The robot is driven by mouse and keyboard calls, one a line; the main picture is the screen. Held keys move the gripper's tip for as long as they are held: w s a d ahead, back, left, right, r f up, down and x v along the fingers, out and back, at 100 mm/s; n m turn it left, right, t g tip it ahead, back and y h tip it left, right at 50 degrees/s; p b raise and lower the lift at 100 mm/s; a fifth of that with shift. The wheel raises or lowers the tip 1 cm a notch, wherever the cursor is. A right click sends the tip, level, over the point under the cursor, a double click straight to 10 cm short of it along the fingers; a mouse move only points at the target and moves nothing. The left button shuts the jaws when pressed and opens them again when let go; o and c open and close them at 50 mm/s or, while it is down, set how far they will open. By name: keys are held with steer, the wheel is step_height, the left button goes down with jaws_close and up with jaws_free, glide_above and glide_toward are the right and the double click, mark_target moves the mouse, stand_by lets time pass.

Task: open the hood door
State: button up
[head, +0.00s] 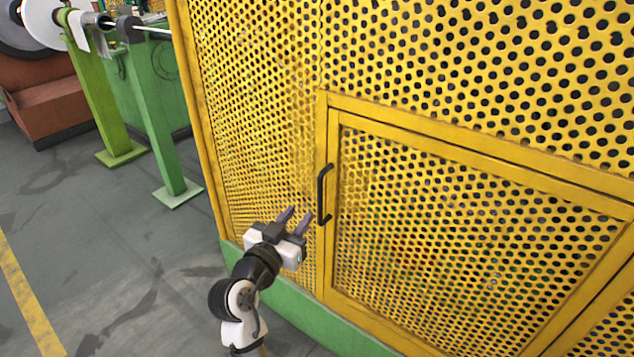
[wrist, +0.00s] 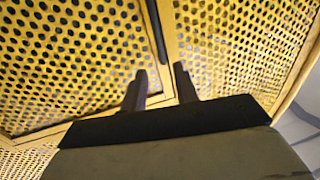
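The hood door (head: 480,147) is a yellow framed panel of perforated sheet in the right half of the head view. It looks shut, level with its surround. Its black upright bar handle (head: 322,195) is on the door's left edge. My gripper (head: 299,214) is just left of the handle's lower part, fingers pointing up at the hood, open and empty. In the wrist view the two fingers (wrist: 160,68) stand apart, and the dark handle (wrist: 155,30) runs down from the top edge to between the fingertips. I cannot tell whether they touch it.
The yellow perforated hood wall (head: 255,100) surrounds the door, above a green base strip (head: 290,303). Green posts (head: 150,120) and a reel (head: 43,22) stand at the upper left. The grey floor (head: 110,250) at left is clear, with a yellow line (head: 27,290).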

mark_target(319, 188)
steer(key=p+x, duration=0.2)
steer(key=x, duration=1)
steer(key=shift+w+p, duration=0.15)
steer(key=shift+p, duration=0.15)
jaws_close()
